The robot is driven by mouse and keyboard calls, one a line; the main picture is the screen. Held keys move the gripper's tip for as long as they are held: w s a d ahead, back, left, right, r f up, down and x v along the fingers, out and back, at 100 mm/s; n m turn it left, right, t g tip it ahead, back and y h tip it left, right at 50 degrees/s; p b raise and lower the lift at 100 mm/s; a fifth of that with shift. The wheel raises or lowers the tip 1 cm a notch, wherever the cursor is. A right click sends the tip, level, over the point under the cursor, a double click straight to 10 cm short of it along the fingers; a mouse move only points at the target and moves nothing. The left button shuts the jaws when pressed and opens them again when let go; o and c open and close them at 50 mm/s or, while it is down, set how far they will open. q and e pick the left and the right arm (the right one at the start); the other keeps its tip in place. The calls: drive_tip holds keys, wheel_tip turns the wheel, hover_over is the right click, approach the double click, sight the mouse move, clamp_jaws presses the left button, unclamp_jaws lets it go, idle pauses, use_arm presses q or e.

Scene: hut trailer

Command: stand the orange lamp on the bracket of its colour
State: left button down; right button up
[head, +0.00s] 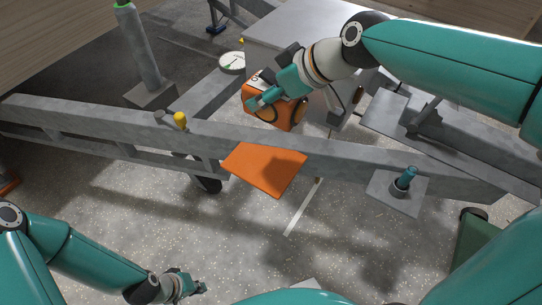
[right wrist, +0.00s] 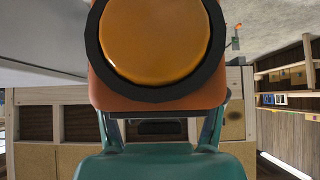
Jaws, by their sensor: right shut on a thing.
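The orange lamp (head: 274,107) has a boxy orange housing with dark round rims. My right gripper (head: 266,95) is shut on it and holds it in the air, above and beyond the grey beam in the head view. In the right wrist view the lamp (right wrist: 155,40) shows a large amber lens in a black ring, with its housing between the two fingers. The flat orange bracket (head: 264,168) sticks out from the near side of the beam, below the lamp in the picture, and looks empty. My left gripper (head: 192,287) is low at the bottom left, away from both; its jaw opening is unclear.
The long grey beam (head: 330,155) crosses the view behind the bracket. A grey plate with a teal-topped peg (head: 405,179) is to the right. A yellow-topped fitting (head: 180,120) is to the left. A round gauge (head: 232,62) and a grey post (head: 141,50) stand behind.

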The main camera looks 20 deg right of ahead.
drive_tip(key=shift+f+b, duration=3.8)
drive_tip(key=shift+f, duration=5.45)
drive_tip(key=o, duration=1.8)
drive_tip(key=shift+f, duration=0.1)
drive_tip(key=shift+c, duration=0.2)
drive_tip(key=shift+s+d+r, duration=0.15)
drive_tip(key=shift+d+r, duration=0.05)
drive_tip(key=shift+r, duration=0.1)
drive_tip(key=p+v, duration=0.2)
drive_tip(key=v, duration=0.9)
drive_tip(key=shift+s+r+p, duration=0.15)
drive_tip(key=shift+p, duration=0.15)
